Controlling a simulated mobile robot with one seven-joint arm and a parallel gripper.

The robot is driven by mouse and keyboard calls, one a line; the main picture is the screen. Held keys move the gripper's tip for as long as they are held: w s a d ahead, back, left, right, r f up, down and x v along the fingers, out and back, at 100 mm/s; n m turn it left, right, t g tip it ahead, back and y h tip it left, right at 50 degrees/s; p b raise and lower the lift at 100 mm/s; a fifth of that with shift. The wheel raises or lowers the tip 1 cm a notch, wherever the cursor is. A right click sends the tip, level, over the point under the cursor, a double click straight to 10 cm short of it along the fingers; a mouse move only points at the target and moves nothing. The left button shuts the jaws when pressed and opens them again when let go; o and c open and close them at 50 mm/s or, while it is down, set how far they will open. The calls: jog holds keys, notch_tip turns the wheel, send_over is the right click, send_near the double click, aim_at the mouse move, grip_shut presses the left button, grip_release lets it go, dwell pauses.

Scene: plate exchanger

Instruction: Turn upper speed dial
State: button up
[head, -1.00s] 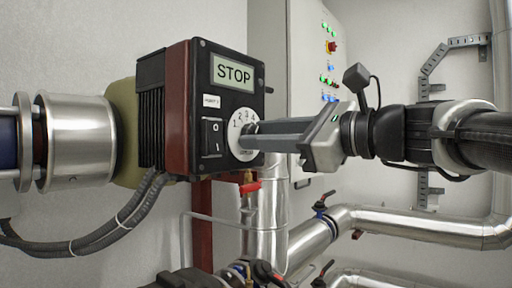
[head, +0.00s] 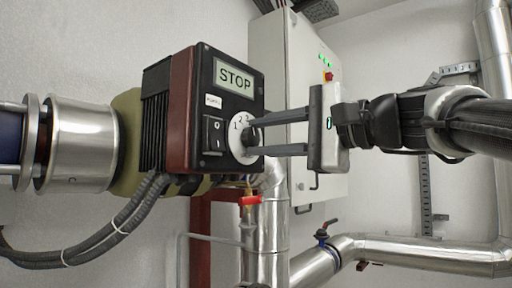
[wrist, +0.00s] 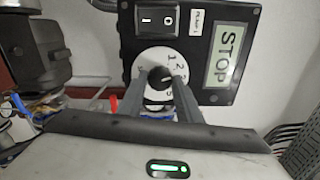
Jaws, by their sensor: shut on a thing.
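The speed dial is a black knob (wrist: 159,77) on a white numbered disc (head: 237,128), low on the front of the black pump control box (head: 228,75). In the head view the disc is partly covered by my fingers. My gripper (head: 256,137) reaches in from the right and is shut on the knob, one finger on each side of it. The wrist view shows the knob between the two fingertips (wrist: 159,82). The display (head: 234,77) reads STOP. A black rocker switch (head: 213,135) sits left of the dial.
A steel pipe (head: 80,143) runs into the box from the left, with a grey cable (head: 110,228) below. A red valve handle (head: 250,200) is under the box. A grey cabinet (head: 285,60) stands behind my gripper.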

jog(key=shift+f+n+b, duration=0.1)
jog(key=shift+n+b, duration=0.35)
jog(key=shift+n, duration=0.35)
jog(key=o, duration=1)
jog(key=shift+o, duration=0.2)
jog(key=p+v, duration=0.2)
jog(key=v, duration=1.5)
jog(key=shift+s+d, duration=0.15)
